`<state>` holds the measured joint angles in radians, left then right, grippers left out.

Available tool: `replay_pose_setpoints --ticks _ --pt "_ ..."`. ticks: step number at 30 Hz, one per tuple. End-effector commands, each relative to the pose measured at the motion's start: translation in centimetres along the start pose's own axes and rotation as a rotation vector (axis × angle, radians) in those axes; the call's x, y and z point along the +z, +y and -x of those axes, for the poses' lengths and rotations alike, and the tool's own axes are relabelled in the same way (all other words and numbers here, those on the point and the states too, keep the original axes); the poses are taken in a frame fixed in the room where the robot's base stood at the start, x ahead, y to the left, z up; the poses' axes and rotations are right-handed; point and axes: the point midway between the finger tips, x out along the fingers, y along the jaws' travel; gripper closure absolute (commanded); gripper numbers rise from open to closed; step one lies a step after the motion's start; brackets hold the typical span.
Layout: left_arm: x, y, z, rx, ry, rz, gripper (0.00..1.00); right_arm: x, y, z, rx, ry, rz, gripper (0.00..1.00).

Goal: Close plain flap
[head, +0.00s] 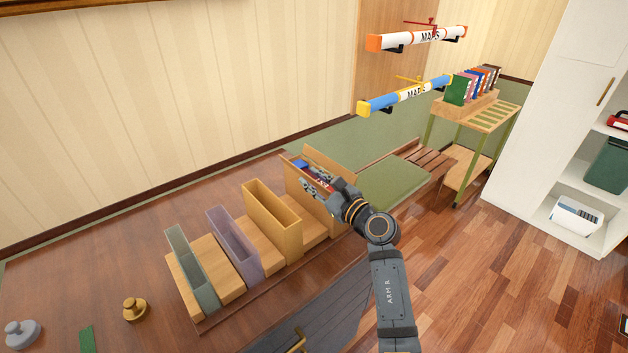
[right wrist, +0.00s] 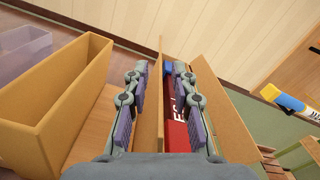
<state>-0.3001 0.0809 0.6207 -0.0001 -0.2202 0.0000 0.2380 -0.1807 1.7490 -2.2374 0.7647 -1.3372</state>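A plain wooden box (head: 305,196) stands at the right end of a row of slim boxes. A light wooden panel (head: 328,160), which looks like its flap, stands along its far right side; in the right wrist view this panel (right wrist: 226,115) leans outward, away from the opening. Inside the box are a red item with white letters (right wrist: 177,125) and a blue item (right wrist: 168,69). My right gripper (head: 314,184) is over the box. Its fingers (right wrist: 160,85) are apart, with the box's near wall and part of the red item showing between them. Contact cannot be told. My left gripper is not in view.
Yellow-wood (head: 271,219), purple (head: 233,241) and grey-green (head: 191,270) boxes stand to the left on a wooden base. A brass knob (head: 135,309) is on the table. A green bench (head: 390,189) and a cart (head: 485,118) are beyond.

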Motion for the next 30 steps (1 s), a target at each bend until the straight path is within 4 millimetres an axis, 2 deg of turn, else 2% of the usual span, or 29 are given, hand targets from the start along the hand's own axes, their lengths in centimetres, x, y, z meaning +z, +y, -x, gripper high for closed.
replay_pose_setpoints --ticks 1,5,17,23,30 --pt "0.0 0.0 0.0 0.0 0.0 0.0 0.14 0.0 0.0 0.0 0.0 0.0 0.0 0.83" --pt "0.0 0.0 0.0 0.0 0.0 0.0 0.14 0.0 0.0 0.0 0.0 0.0 0.0 1.0" --pt "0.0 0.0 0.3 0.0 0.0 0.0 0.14 0.1 -0.1 0.0 0.0 0.001 -0.015 1.0" --pt "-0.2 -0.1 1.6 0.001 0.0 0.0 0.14 0.3 -0.5 0.0 0.0 0.002 -0.098 1.0" --pt "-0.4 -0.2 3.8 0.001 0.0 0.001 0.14 0.3 -1.1 0.0 0.0 0.002 -0.273 1.0"
